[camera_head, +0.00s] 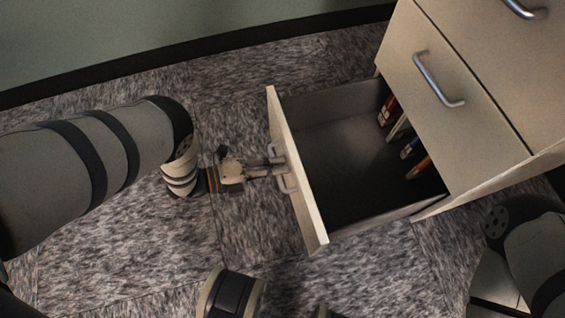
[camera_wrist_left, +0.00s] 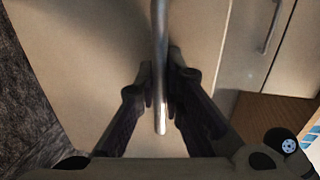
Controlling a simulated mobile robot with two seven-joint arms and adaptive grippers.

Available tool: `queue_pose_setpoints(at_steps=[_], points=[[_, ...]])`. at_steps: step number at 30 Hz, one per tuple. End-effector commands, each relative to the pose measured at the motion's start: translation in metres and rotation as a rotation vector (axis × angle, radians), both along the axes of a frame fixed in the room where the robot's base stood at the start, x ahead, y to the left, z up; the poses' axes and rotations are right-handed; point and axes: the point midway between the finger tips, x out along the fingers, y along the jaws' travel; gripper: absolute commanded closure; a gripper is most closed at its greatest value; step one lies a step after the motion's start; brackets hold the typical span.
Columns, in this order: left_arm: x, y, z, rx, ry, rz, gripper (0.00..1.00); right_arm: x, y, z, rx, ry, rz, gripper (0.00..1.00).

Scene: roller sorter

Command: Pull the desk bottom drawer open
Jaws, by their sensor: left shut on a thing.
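The desk's bottom drawer (camera_head: 345,150) stands pulled out from the beige desk cabinet in the head view, with its dark interior in sight. Its front panel (camera_head: 298,180) carries a metal bar handle (camera_head: 290,184). My left gripper (camera_head: 280,167) is at that handle, in front of the panel. In the left wrist view the gripper's two fingers (camera_wrist_left: 160,95) are closed on either side of the handle bar (camera_wrist_left: 159,40). My right gripper cannot be made out.
Several coloured items, perhaps books (camera_head: 408,145), lie in the drawer near the cabinet. The closed drawer above has its own handle (camera_head: 438,80). Grey carpet (camera_head: 250,110) around the drawer front is clear. A green wall (camera_head: 150,40) with a dark skirting runs behind.

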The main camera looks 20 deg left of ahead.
Motion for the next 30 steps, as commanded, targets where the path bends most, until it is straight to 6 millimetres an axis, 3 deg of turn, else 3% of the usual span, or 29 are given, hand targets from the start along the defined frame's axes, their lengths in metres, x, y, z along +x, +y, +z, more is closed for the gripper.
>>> queue_pose_setpoints(at_steps=[13, 14, 15, 23, 26, 30], points=[[0.0, 0.003, 0.0, 0.002, -0.001, 0.004, 1.0, 0.0, 0.0, 0.0, 0.0, 0.0, 0.0, 0.6], [0.0, 0.003, 0.0, 0.002, -0.001, 0.004, 0.85, 0.0, 0.0, 0.0, 0.0, 0.0, 0.0, 0.6], [0.0, 0.003, 0.0, 0.002, -0.001, 0.004, 0.82, 0.0, 0.0, 0.0, 0.0, 0.0, 0.0, 0.6], [-0.001, 0.002, 0.0, 0.001, 0.0, 0.002, 0.82, 0.0, 0.0, 0.0, -0.001, 0.0, -0.001, 0.6], [-0.007, 0.01, 0.001, 0.003, 0.003, 0.002, 0.82, 0.0, 0.0, 0.0, -0.001, 0.001, -0.001, 0.6], [-0.026, 0.038, 0.008, 0.005, 0.004, 0.004, 0.82, 0.0, 0.0, 0.0, 0.0, 0.001, 0.0, 0.6]])
